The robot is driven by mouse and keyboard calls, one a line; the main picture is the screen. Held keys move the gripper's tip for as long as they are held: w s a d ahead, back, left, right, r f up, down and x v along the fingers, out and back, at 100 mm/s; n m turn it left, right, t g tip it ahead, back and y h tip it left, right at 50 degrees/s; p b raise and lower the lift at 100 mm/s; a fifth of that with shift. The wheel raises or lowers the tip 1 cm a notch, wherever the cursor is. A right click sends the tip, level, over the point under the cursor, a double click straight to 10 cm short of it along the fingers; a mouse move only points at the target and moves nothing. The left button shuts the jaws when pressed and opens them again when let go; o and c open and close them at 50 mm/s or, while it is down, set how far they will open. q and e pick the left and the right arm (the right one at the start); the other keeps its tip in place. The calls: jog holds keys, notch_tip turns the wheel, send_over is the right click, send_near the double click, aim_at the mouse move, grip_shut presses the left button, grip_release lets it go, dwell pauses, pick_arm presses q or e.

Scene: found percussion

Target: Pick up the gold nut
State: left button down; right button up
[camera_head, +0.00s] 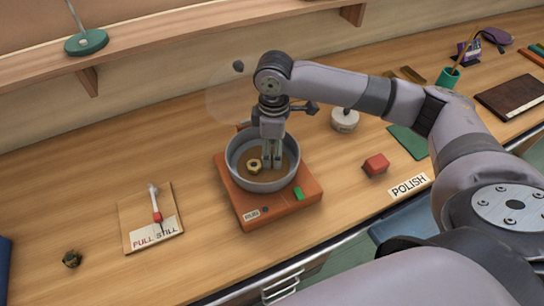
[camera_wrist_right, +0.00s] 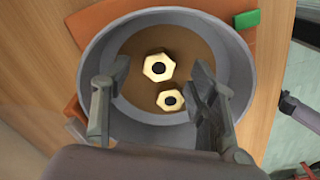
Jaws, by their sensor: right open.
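A grey round pan (camera_head: 234,170) with a brown inside stands on an orange-red base. One gold nut (camera_head: 254,166) shows in it in the head view, left of my right gripper (camera_head: 272,164). The right wrist view shows two gold hex nuts with dark holes: a larger-looking one (camera_wrist_right: 158,67) and a second one (camera_wrist_right: 170,100) close beside it. My right gripper (camera_wrist_right: 160,80) reaches down into the pan (camera_wrist_right: 83,60) with its fingers apart and holds nothing. Both nuts appear between the open fingers in the wrist view. My left gripper is out of view.
The orange-red base (camera_head: 292,205) carries a green block (camera_head: 298,193). A red block (camera_head: 376,164) and a white round container (camera_head: 344,120) stand to the right. A wooden board (camera_head: 134,215) with a small tool lies left. Bare tabletop surrounds the base.

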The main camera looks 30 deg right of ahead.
aim_at(272, 160)
jog(key=shift+d+f, duration=0.1)
jog(key=shift+f, duration=1.3)
jog(key=shift+c, duration=0.4)
grip_shut()
